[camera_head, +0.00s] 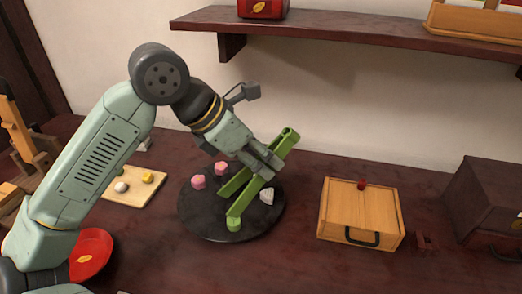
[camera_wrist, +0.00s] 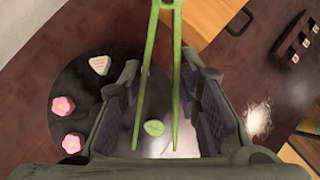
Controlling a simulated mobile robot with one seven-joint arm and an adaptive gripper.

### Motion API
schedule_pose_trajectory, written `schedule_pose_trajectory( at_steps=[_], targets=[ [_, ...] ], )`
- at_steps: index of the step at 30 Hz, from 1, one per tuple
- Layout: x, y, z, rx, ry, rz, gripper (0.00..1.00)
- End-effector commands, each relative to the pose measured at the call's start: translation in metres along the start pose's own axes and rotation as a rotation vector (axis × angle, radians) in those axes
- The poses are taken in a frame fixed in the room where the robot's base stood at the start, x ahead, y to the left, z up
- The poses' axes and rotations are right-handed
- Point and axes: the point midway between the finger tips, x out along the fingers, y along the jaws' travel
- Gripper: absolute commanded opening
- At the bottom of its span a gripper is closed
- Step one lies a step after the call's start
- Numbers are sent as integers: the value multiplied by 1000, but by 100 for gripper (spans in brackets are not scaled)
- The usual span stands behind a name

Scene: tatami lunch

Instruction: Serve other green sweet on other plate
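My gripper (camera_head: 264,162) is around a pair of green tongs (camera_head: 285,142), which slant down over a round black tray (camera_head: 205,228). In the wrist view the tongs (camera_wrist: 148,50) run between the two finger pads, with their arms spread apart. A green sweet (camera_head: 234,224) lies on the tray near the tong tips. In the wrist view the green sweet (camera_wrist: 154,128) shows between the tong arms, nearer the left one; I cannot tell whether they touch. A red plate (camera_head: 103,243) with a gold leaf mark lies at the lower left, partly hidden by my arm.
Pink sweets (camera_head: 198,182) and a white sweet (camera_head: 267,196) share the tray. A wooden board (camera_head: 135,198) with white and yellow pieces is left. A wooden box (camera_head: 362,205) stands right of the tray. A shelf (camera_head: 350,32) hangs above; a dark box (camera_head: 487,200) is far right.

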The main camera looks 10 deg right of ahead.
Motion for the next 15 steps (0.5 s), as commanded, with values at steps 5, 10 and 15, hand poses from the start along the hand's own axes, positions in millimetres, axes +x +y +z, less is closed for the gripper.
schedule_pose_trajectory(
  at_steps=[5, 10, 15],
  targets=[
    [16, 1, -12, -1, -2, -1, 28],
    [31, 2, -23, 0, -1, 1, 28],
    [40, 3, -30, 0, -1, 0, 28]
  ],
)
